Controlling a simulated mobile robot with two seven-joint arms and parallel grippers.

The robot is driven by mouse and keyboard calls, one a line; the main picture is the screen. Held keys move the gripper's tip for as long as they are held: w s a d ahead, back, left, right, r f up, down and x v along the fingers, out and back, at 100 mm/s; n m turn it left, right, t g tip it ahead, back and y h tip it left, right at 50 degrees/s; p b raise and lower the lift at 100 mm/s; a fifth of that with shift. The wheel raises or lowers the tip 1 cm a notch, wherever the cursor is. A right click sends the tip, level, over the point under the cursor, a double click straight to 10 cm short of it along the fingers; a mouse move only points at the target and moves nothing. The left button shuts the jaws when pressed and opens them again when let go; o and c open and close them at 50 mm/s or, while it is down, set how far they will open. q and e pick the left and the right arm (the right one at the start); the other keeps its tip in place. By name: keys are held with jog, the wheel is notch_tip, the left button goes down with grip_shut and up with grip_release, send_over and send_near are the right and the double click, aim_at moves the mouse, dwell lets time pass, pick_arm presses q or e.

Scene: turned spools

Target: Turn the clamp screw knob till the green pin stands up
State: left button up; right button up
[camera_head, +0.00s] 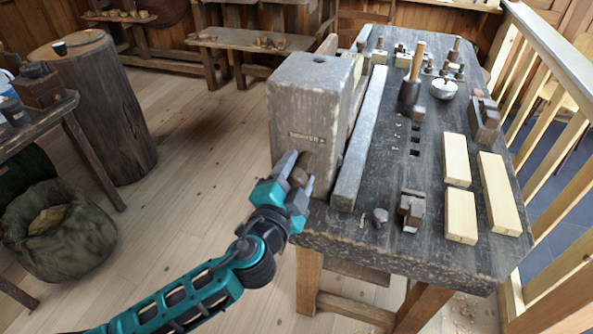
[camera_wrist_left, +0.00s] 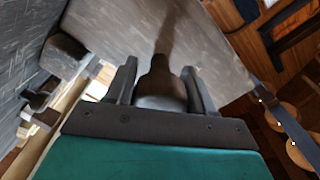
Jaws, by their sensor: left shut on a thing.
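The clamp screw knob (camera_head: 300,173) is a dark brown turned piece on the near face of a tall grey wooden block (camera_head: 297,106) at the bench's left end. In the left wrist view the knob (camera_wrist_left: 161,88) sits between the two fingers, with its narrower shank running up to the grey face. My left gripper (camera_head: 295,174) is shut on it, one finger on each side; the fingers (camera_wrist_left: 158,76) also show in the left wrist view. I cannot make out a green pin in either view. My right gripper is not in view.
The dark bench top (camera_head: 450,251) carries pale wooden blocks (camera_head: 499,193), a mallet (camera_head: 411,82), a white bowl (camera_head: 444,90) and small dark wooden pieces (camera_head: 412,209). A pale railing (camera_head: 548,75) runs along the right.

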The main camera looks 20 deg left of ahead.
pick_arm(q)
jog(key=m+p, duration=0.1)
jog(key=m, duration=0.3)
jog(key=shift+a+m, duration=0.1)
jog(key=shift+m, duration=0.2)
jog(key=m, duration=0.2)
jog(key=shift+m+p, duration=0.3)
jog(key=shift+p, duration=0.1)
jog(key=m, duration=0.3)
jog(key=shift+m, duration=2)
jog(key=shift+r, duration=0.1)
